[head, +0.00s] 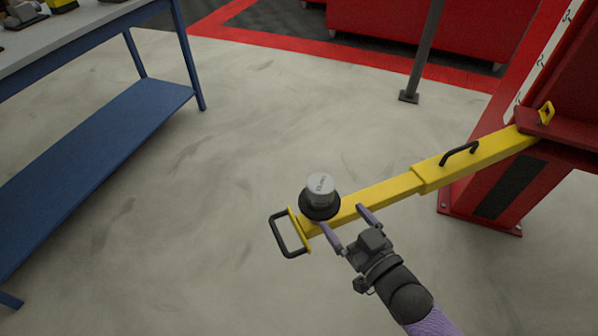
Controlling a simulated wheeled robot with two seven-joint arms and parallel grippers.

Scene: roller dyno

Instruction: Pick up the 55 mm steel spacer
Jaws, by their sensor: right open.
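The steel spacer (320,187) is a short silver cylinder with small, unreadable marking. It stands upright on a black round pad (320,207) at the outer end of a yellow lift arm (385,194). My right gripper (346,227) comes in from the lower right. Its two purple fingers are spread apart with nothing between them. The left fingertip is close below the pad, and the right fingertip overlaps the yellow arm in the picture. I cannot tell whether either touches. My left gripper is not in view.
The yellow arm has a black end handle (287,236) and a black upper handle (459,152). It runs to a red lift post (480,188) on the right. A blue workbench (110,150) stands at the left. A grey pole (424,50) stands behind. The floor between is clear.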

